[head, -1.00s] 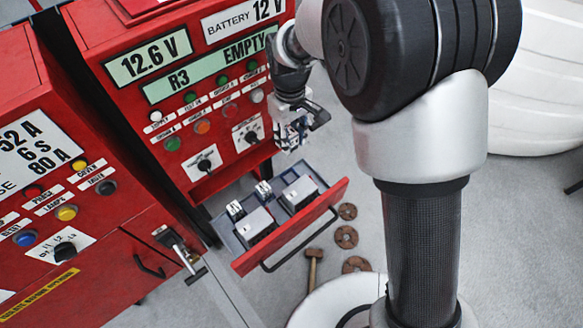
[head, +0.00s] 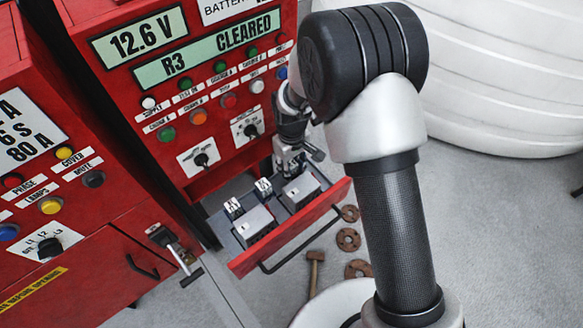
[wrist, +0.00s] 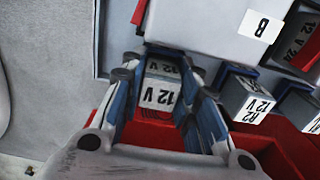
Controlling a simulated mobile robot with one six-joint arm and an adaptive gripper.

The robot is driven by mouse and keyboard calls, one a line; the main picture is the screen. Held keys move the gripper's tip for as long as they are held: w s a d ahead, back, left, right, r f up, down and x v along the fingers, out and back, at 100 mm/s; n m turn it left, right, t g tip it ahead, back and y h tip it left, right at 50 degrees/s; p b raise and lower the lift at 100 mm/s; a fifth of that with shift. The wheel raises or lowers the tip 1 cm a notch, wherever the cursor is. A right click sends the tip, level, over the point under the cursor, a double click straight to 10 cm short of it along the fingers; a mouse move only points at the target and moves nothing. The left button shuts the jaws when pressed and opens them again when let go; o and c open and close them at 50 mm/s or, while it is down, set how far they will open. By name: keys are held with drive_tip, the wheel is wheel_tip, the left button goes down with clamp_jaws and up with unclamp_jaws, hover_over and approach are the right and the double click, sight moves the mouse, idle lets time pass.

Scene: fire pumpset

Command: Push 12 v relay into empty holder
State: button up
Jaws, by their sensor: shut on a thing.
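In the wrist view, the relay (wrist: 160,92) has a pale face with an upside-down "12 V" label. My gripper (wrist: 160,72) is shut on it, a finger on each side. The holder under the relay is hidden, so I cannot tell whether the relay touches or sits in it. In the head view, my gripper (head: 289,165) is low at the back right of the open red drawer (head: 241,266), beside a grey box (head: 301,191). The relay cannot be made out there. The panel display (head: 207,62) reads "R3 CLEARED".
Beside my gripper in the wrist view is another relay labelled "R2 12 V" (wrist: 252,105) and a box marked "B" (wrist: 212,24). The drawer also holds another grey box (head: 254,224) and small relays (head: 233,207). Panel knobs (head: 251,131) are close above my gripper.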

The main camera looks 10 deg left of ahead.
sight(292, 165)
drive_tip(key=o, duration=1.1)
drive_tip(key=shift+r, duration=0.1)
drive_tip(key=s+d+r+m+t+p, duration=0.1)
drive_tip(key=d+r+p, duration=0.15)
drive_tip(key=r, duration=0.85)
drive_tip(key=d+r+m+p, duration=0.1)
drive_tip(key=d+r, duration=0.2)
drive_tip(key=r, duration=0.7)
drive_tip(key=s+d+r+m+t, duration=0.1)
drive_tip(key=s+d+r+m, duration=0.2)
drive_tip(key=s+d+r, duration=0.5)
drive_tip(key=s+d+r+m+t, duration=0.1)
drive_tip(key=s+d+r+m, duration=0.1)
drive_tip(key=s+d, duration=0.2)
drive_tip(key=s+d+r+m+t, duration=0.1)
drive_tip(key=s+d, duration=0.3)
drive_tip(key=s, duration=0.5)
drive_tip(key=shift+d+r+m+t, duration=0.35)
drive_tip(key=shift+r+m, duration=0.2)
drive_tip(key=shift+m, duration=0.25)
